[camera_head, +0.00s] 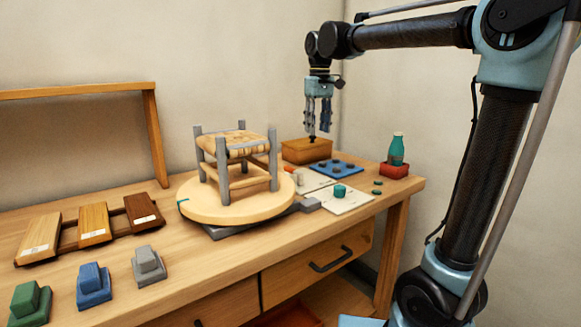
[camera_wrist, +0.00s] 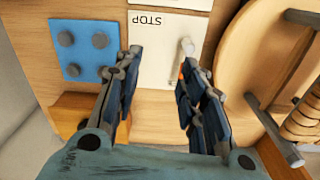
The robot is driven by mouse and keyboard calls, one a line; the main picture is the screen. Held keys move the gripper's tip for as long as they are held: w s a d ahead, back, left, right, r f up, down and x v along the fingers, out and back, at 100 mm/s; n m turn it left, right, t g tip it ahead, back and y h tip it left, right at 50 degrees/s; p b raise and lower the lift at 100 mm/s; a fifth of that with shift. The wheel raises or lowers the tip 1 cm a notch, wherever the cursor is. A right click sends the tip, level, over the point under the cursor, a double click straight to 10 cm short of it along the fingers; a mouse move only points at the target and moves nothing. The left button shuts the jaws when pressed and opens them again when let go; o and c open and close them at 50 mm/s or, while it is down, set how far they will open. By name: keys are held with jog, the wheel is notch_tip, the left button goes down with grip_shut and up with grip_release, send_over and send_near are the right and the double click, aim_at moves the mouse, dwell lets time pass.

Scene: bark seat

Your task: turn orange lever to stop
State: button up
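The lever (camera_head: 297,178) stands on a white card (camera_head: 316,182) beside the round turntable; it is small in the head view, pale with a bit of orange. In the wrist view the pale lever handle (camera_wrist: 187,47) stands on the white card (camera_wrist: 153,62) marked STOP, which reads upside down. A bit of orange shows at its lower end, partly hidden by my right-hand finger. My gripper (camera_head: 318,132) points down in the head view, above the back of the bench near the wooden box. Its fingers (camera_wrist: 158,72) are apart and empty in the wrist view, with the right-hand one overlapping the lever's lower end.
The turntable (camera_head: 187,211) carries a grey-framed woven stool (camera_head: 238,150) close to the lever. A blue pegged board (camera_head: 334,168), a wooden box (camera_head: 306,150), a card with a teal knob (camera_head: 340,190) and a green bottle (camera_head: 397,149) on a red block stand nearby.

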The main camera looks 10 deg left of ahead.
jog(key=a+r+n, duration=0.2)
jog(key=a+r, duration=0.1)
jog(key=a, duration=0.7)
jog(key=f, duration=1.8)
jog(key=shift+w+d, duration=0.2)
jog(key=shift+w, duration=0.1)
jog(key=shift+r, duration=0.1)
jog(key=shift+c, duration=0.4)
grip_shut()
